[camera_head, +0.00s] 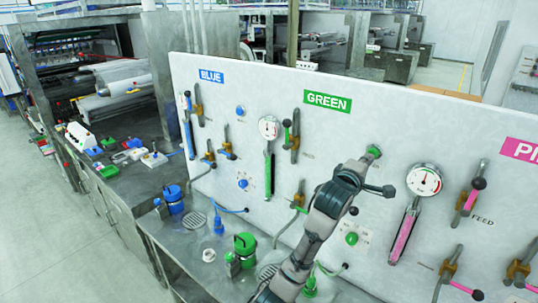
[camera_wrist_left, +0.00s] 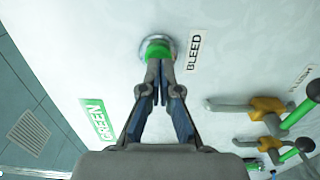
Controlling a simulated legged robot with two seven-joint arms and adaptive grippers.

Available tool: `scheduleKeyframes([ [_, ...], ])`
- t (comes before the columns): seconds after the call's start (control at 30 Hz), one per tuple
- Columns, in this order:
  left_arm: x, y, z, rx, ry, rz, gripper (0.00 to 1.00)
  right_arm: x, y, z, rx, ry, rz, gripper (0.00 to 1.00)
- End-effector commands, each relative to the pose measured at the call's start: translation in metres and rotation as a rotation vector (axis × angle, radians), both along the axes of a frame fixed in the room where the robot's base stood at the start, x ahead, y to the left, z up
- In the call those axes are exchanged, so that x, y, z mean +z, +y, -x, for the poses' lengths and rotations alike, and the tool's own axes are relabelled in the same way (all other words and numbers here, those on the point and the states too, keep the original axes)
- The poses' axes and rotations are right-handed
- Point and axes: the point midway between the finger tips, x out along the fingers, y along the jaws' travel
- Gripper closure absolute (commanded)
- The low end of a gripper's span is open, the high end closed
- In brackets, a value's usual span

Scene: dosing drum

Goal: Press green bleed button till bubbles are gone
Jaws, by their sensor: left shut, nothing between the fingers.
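The green bleed button (camera_wrist_left: 158,48) sits in a silver ring on the white panel, with the BLEED label (camera_wrist_left: 195,50) beside it in the left wrist view. In the head view the button (camera_head: 374,150) is right of the GREEN sign (camera_head: 327,101). My left gripper (camera_wrist_left: 158,66) is shut and empty, its fingertips at the button and covering part of it; whether they press it in I cannot tell. In the head view the gripper (camera_head: 369,157) reaches up to the button. A green-filled sight tube (camera_head: 268,172) hangs below a gauge (camera_head: 268,127); bubbles are too small to tell. My right gripper is out of view.
Valve levers and pipes stick out of the panel (camera_head: 225,105) around my arm. A second green button (camera_head: 351,238) sits lower. A blue pump (camera_head: 174,198) and a green pump (camera_head: 244,248) stand on the metal bench (camera_head: 155,228).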

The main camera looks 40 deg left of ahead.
Motion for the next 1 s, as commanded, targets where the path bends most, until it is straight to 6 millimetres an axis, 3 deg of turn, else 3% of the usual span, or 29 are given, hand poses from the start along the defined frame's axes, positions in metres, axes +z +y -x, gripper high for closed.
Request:
scheduleKeyframes([
  [0.6,0.0,0.002,0.074,-0.001,-0.002,0.001,1.0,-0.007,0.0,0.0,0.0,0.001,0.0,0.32],
  [1.0,0.0,0.003,0.077,0.0,0.0,0.0,1.0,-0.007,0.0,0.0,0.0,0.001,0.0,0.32],
])
